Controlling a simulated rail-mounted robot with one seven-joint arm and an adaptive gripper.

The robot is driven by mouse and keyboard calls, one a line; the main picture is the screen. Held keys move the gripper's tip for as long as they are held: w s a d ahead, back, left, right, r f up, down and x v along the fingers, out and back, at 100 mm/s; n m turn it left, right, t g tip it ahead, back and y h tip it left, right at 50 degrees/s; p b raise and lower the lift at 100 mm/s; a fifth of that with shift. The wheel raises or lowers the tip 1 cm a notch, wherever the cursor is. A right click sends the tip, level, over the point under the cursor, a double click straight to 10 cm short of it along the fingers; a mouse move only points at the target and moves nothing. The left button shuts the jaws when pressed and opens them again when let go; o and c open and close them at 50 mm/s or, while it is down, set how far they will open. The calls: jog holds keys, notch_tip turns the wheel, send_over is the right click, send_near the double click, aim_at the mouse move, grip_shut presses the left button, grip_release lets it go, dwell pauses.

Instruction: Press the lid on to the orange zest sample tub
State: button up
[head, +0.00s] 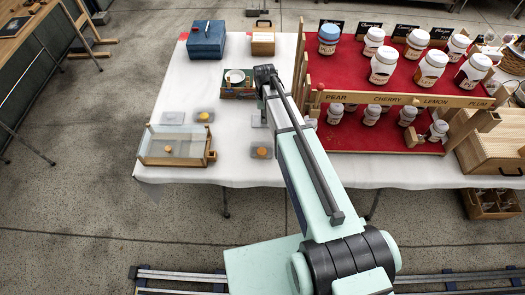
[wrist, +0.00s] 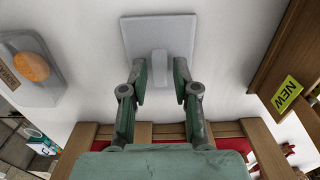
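In the wrist view my gripper (wrist: 160,78) is open, its two fingers on either side of a raised grey block (wrist: 160,60) that stands on a flat grey square plate (wrist: 135,30). A gap shows between each finger and the block. This plate looks like a lid with a handle; in the head view my arm mostly hides it (head: 256,122).
Another grey piece with orange (head: 203,117) and a plain grey one (head: 172,118) lie left of my gripper. A clear-walled wooden case (head: 210,157) stands nearer the front. A green tray (head: 227,94) is behind, and the red jar rack (head: 345,75) is at right.

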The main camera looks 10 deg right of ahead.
grip_shut()
jog(key=shift+r, duration=0.1)
jog(key=shift+r+p, duration=1.35)
jog(key=shift+r, duration=1.1)
